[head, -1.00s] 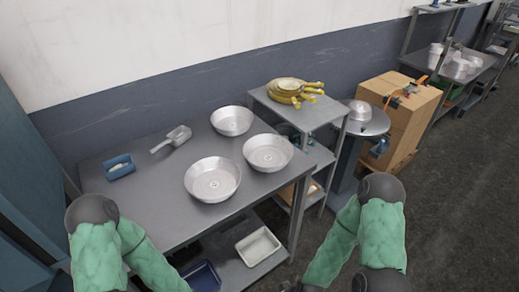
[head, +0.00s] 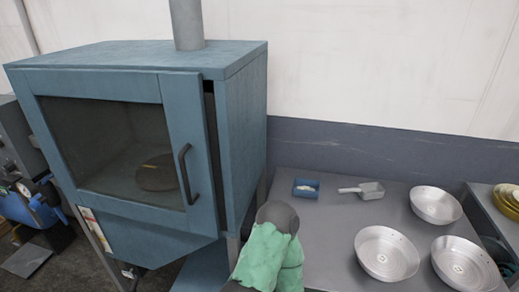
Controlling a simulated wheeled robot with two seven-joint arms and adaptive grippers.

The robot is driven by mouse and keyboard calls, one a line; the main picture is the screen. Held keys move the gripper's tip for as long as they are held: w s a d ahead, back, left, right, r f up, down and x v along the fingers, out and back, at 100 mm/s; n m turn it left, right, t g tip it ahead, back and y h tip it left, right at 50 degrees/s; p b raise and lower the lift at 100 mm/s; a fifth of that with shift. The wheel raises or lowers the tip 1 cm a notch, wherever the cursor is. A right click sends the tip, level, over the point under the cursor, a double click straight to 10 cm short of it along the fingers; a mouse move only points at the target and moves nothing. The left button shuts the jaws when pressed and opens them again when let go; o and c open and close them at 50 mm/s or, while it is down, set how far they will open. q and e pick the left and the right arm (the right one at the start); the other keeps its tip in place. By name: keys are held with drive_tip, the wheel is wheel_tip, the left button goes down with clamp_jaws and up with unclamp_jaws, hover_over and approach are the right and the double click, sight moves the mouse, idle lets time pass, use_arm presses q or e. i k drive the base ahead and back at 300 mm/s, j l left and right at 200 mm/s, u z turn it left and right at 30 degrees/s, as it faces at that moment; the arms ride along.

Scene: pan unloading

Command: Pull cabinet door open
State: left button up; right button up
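A blue cabinet (head: 240,120) with a pipe on top stands at the left in the head view. Its door (head: 178,130) has a dark window and a black vertical handle (head: 186,174) on its right side. A dark gap shows along the door's right edge, so it looks slightly ajar. Behind the glass is a dim round object (head: 158,173). A green-sleeved arm of mine rises at the bottom centre, right of the cabinet. Neither of my grippers is in view.
A grey table (head: 325,222) stands right of the cabinet, holding a blue container (head: 306,188), a metal scoop (head: 364,191) and metal pans (head: 387,254). A blue and black item (head: 40,202) is at the far left. Floor shows below the cabinet.

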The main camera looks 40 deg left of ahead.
sight(181, 93)
drive_tip(key=u, duration=2.65)
